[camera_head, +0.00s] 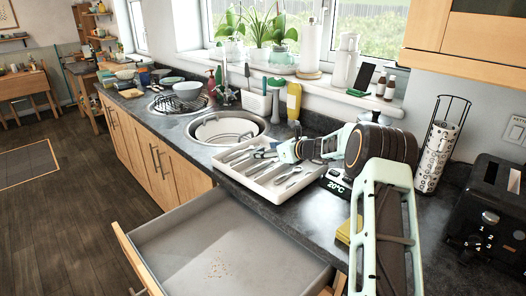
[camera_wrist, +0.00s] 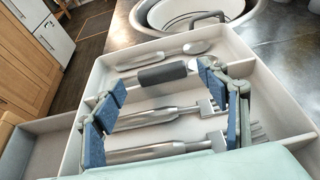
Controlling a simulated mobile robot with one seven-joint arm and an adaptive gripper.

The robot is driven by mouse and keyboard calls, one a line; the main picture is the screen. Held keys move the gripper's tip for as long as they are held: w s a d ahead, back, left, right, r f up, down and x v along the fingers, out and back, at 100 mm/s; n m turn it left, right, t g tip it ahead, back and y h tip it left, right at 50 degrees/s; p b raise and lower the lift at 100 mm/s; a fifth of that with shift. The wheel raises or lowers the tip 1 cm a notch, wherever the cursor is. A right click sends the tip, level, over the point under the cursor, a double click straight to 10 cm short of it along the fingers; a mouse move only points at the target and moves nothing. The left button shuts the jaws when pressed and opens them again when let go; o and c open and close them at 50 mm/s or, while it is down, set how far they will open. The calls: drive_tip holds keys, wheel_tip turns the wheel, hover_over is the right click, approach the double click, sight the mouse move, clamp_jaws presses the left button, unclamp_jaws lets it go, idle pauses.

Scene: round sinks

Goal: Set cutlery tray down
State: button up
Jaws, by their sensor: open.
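The white cutlery tray (camera_head: 240,183) rests on the dark countertop, between the round sink and the thermometer display, close to the counter's front edge. It holds several forks, spoons and other utensils in its compartments. My gripper (camera_head: 288,152) is above the tray's right back part, with its fingers apart. In the wrist view, my gripper (camera_wrist: 166,100) is open and the tray (camera_wrist: 90,72) spreads out beneath it. A dark-handled utensil (camera_wrist: 162,74) lies in a compartment between the fingers in the picture. I cannot tell if the fingers touch the tray.
An open, nearly empty drawer (camera_head: 215,250) juts out below the counter edge. The round sink (camera_head: 222,128) lies left of the tray. A display reading 20°C (camera_head: 336,184), a black toaster (camera_head: 490,215) and a cup rack (camera_head: 438,150) stand to the right.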

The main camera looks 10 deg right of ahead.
drive_tip(key=v, duration=1)
drive_tip(key=shift+s+d+b, duration=0.2)
drive_tip(key=shift+s+b, duration=0.15)
drive_tip(key=shift+b, duration=0.05)
drive_tip(key=shift+r, duration=0.15)
